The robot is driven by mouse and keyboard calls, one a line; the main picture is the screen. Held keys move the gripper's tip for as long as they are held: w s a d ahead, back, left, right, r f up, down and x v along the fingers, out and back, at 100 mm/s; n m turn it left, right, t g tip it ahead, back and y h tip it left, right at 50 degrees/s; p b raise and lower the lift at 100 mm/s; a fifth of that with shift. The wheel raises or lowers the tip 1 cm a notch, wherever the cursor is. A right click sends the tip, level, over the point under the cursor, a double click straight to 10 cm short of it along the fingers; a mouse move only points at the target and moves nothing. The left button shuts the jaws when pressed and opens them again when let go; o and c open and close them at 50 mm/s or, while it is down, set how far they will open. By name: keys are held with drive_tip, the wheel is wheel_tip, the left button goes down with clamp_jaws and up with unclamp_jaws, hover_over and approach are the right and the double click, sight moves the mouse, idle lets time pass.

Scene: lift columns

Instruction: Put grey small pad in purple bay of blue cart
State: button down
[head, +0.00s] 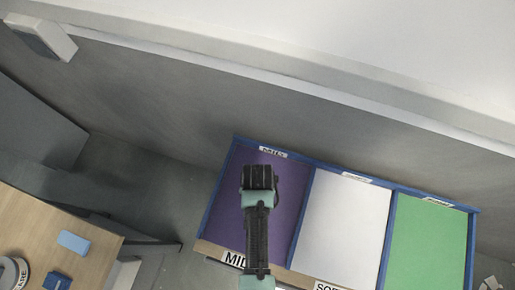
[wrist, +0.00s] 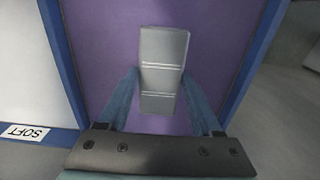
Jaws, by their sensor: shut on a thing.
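The grey small pad (wrist: 163,62) is a grey block with pale lines across it, seen in the wrist view between the two blue fingers. My gripper (wrist: 160,92) is shut on the pad. Behind the pad is the purple bay (wrist: 100,40), which also shows in the head view (head: 283,178). The blue cart (head: 400,188) has a purple, a white and a green bay side by side. In the head view my arm reaches over the purple bay and hides the pad. I cannot tell how high the pad is above the bay floor.
The white bay (head: 343,225) and the green bay (head: 430,240) look empty. A wooden table (head: 40,225) at lower left carries a light blue block (head: 73,242) and other items. A grey wall runs behind the cart.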

drive_tip(key=shift+c, duration=0.3)
unclamp_jaws()
drive_tip(key=shift+f, duration=0.1)
wheel_tip(320, 180, up, 12)
drive_tip(key=shift+r, duration=0.2)
idle(0.7)
